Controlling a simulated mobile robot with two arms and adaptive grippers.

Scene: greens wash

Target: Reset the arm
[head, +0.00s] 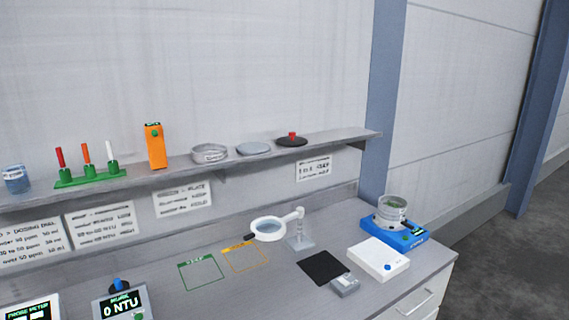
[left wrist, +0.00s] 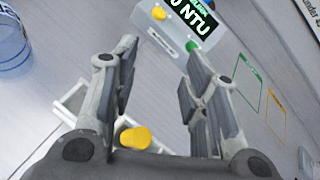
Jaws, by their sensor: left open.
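My left gripper (left wrist: 157,95) shows in the left wrist view, with its two fingers spread apart and nothing between them. It hangs over the grey worktop, near the turbidity meter (left wrist: 183,22) that reads 0 NTU. The meter also stands at the lower left of the head view (head: 121,304), with a blue knob on top. A yellow piece (left wrist: 136,138) shows low between the fingers. Neither of my arms shows in the head view, and my right gripper is not in view.
A wall shelf (head: 228,161) holds an orange handheld device (head: 155,146) and a green rack (head: 90,178). On the worktop are a magnifier (head: 268,230), a black mat (head: 322,267), a white box (head: 379,258) and a blue device (head: 376,228) bearing sieves. A clear container (left wrist: 12,45) stands left of the gripper.

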